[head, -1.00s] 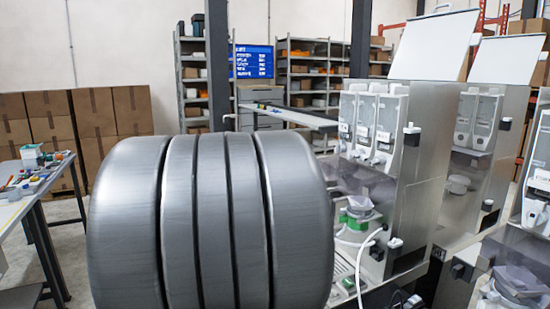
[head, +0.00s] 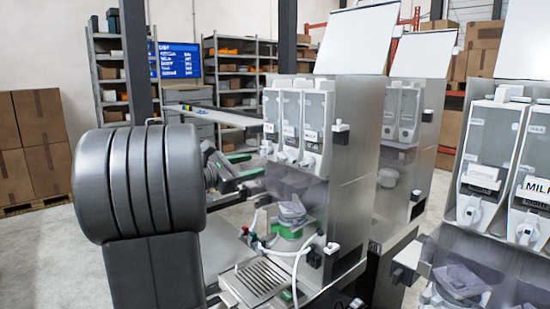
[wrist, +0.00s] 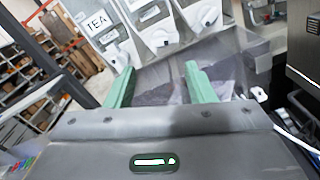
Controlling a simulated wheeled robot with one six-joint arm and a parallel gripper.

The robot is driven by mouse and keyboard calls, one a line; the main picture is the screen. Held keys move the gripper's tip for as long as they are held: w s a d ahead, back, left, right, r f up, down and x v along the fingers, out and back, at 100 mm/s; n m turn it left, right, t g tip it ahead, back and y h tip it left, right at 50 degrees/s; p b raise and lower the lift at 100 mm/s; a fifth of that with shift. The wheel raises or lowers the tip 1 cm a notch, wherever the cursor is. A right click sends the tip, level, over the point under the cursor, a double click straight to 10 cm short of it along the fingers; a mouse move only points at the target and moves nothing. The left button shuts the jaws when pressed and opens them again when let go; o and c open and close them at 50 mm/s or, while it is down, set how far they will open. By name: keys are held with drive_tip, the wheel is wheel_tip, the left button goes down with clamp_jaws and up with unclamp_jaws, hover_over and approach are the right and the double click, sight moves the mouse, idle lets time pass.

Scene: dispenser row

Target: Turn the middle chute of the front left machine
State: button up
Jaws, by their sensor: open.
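The machine (head: 345,150) at the centre of the head view has three pale chutes side by side on its front. Its middle chute (head: 290,115) has a white label too small to read and a spout at its lower end. In the wrist view the middle chute (wrist: 155,22) stands right of the chute labelled TEA (wrist: 98,28); its top is cut off. My gripper (head: 246,165) is left of the machine's front, its green fingers pointing towards it. In the wrist view my gripper (wrist: 157,84) is open and empty, apart from the chutes and below them.
A clear guard (wrist: 160,75) lies beyond the fingers. Below the chutes are a cup-like container (head: 292,212), a drip tray (head: 258,282) and white hoses. Another machine (head: 432,130) stands behind, and one with a MILK chute (head: 530,190) at the right. Floor is free at the left.

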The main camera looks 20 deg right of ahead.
sight(287, 158)
drive_tip(key=p+x, duration=0.2)
drive_tip(key=x, duration=0.7)
drive_tip(key=c, duration=1)
drive_tip(key=shift+f+b, duration=0.1)
drive_tip(key=shift+b, duration=0.25)
drive_tip(key=shift+b, duration=0.35)
drive_tip(key=shift+m+b, duration=0.8)
drive_tip(key=shift+b, duration=0.5)
